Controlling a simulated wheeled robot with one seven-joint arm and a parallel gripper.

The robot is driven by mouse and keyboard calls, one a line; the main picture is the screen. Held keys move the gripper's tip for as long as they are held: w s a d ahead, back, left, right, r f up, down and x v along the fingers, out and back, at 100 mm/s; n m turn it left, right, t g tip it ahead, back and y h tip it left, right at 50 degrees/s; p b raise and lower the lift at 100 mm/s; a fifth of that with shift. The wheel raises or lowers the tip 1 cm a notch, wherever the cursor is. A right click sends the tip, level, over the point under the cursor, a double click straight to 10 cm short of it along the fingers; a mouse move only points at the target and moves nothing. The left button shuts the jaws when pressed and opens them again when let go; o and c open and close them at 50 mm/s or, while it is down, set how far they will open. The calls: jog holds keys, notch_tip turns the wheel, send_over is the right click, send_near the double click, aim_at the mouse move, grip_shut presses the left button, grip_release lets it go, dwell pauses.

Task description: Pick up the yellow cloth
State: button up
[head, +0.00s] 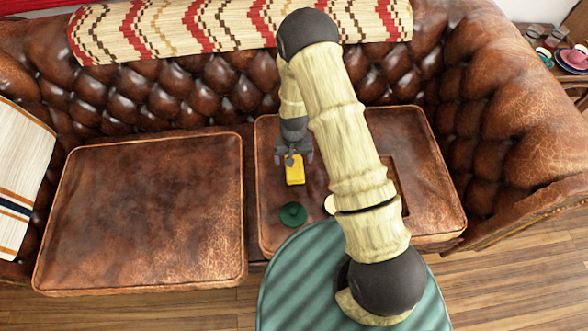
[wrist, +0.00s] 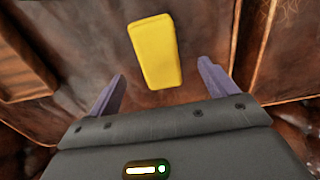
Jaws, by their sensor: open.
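The yellow cloth (head: 295,171) looks like a small flat yellow block and lies on the right seat cushion (head: 268,215) of the brown leather sofa. In the wrist view the yellow cloth (wrist: 156,52) lies ahead of my gripper (wrist: 161,90), in line with the gap between its two purple fingers. My gripper is open and empty. In the head view my gripper (head: 294,158) is at the far edge of the cloth, above the cushion. I cannot tell the exact height gap between the fingers and the cloth.
A dark green round object (head: 293,214) lies on the cushion in front of the cloth. A cream object (head: 330,204) and a brown tray-like item (head: 399,185) are partly hidden by my arm. The left seat cushion (head: 145,210) is bare. A patterned blanket (head: 200,27) covers the backrest.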

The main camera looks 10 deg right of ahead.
aim_at(294, 166)
jog(key=shift+f, duration=0.15)
notch_tip(294, 166, down, 5)
jog(key=shift+f+b, duration=0.1)
jog(key=shift+b, duration=0.45)
jog(key=shift+d, duration=0.1)
jog(key=shift+c, duration=0.3)
jog(key=c, duration=1)
